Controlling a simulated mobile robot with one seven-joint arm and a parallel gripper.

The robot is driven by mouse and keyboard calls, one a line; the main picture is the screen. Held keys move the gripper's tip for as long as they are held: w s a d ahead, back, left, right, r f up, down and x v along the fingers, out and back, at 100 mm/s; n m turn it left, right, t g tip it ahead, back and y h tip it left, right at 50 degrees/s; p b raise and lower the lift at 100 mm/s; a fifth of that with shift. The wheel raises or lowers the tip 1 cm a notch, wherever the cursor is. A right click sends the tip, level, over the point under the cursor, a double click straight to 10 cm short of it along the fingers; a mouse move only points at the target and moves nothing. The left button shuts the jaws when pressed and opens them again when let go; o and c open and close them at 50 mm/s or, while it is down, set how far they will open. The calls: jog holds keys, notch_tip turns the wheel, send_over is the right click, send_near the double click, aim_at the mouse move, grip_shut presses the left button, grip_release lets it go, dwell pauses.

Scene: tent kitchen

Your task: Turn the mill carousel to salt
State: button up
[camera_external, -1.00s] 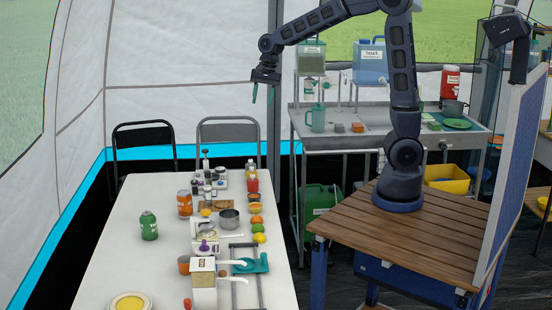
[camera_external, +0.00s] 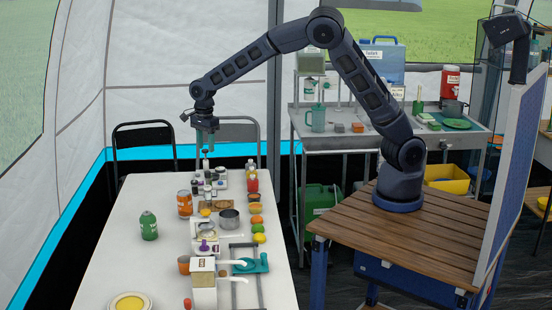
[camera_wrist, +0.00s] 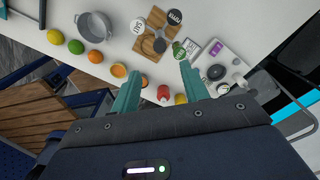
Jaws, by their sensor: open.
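A cluster of mills or jars with labelled round lids (camera_wrist: 174,17) stands at a wooden base (camera_wrist: 153,45) in the wrist view. One lid is white, others are black and one is green. In the external view the dark-topped cluster (camera_external: 209,189) is near the table's far end, by the wooden base (camera_external: 216,205). My gripper (camera_external: 207,139) points down above the far end of the table, apart from everything. Its green fingers (camera_wrist: 160,72) are spread and empty in the wrist view.
A white plate with a black disc (camera_wrist: 215,72) lies beside the cluster. Red and yellow bottles (camera_external: 251,181), a steel pot (camera_external: 229,218), fruit (camera_external: 258,227) and an orange can (camera_external: 184,203) crowd the white table (camera_external: 120,240). Its left side is mostly clear.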

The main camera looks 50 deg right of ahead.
aim_at(207, 172)
notch_tip(207, 172, down, 11)
jog(key=shift+r, duration=0.1)
dwell(0.5)
grip_shut()
